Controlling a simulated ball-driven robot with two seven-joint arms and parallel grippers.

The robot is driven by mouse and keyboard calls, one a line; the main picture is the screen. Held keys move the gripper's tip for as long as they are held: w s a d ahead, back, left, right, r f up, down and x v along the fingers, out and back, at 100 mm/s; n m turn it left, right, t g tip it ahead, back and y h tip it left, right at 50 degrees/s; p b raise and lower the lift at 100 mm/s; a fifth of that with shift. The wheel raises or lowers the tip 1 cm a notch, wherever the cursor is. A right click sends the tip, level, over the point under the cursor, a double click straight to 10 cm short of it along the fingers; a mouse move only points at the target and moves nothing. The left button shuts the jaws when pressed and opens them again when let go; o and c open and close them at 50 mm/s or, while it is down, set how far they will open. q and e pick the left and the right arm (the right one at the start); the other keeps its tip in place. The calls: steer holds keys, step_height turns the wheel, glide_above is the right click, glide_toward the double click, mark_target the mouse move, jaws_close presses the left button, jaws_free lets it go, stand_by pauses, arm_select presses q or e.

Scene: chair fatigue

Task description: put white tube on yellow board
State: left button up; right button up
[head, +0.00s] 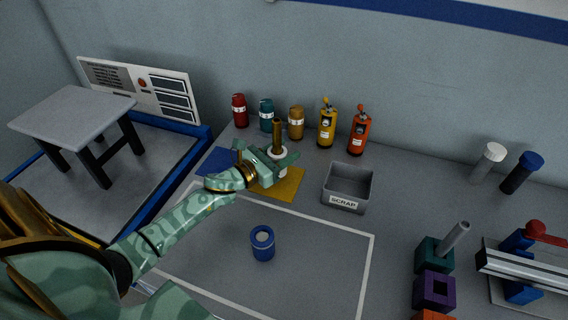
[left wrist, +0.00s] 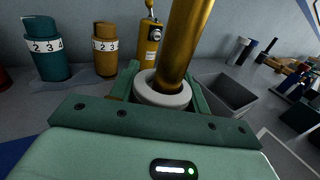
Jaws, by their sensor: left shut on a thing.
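The white tube (head: 277,151) is between the fingers of my left gripper (head: 277,162), which is shut on it. A gold rod (head: 278,133) stands up out of the tube's top. In the left wrist view the tube's white rim (left wrist: 162,92) circles the gold rod (left wrist: 185,45). The tube is upright or nearly so, over the back part of the yellow board (head: 288,187), a flat patch on the table. My gripper covers part of the board and most of the tube. I cannot tell whether the tube's base touches the board. My right gripper is not in view.
A blue board (head: 216,161) lies left of the yellow one. A grey SCRAP bin (head: 346,189) is close on the right. Several canisters, including a red one (head: 240,111), stand behind.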

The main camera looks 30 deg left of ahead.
arm_select(q)
steer(key=f, duration=0.1)
steer(key=f+b, duration=0.1)
steer(key=f, duration=0.2)
steer(key=shift+w+a+b, duration=0.25)
steer(key=shift+w+b, duration=0.05)
steer(key=shift+r, duration=0.15)
steer(key=shift+f, duration=0.2)
steer(key=o, duration=1)
steer(key=shift+r, duration=0.1)
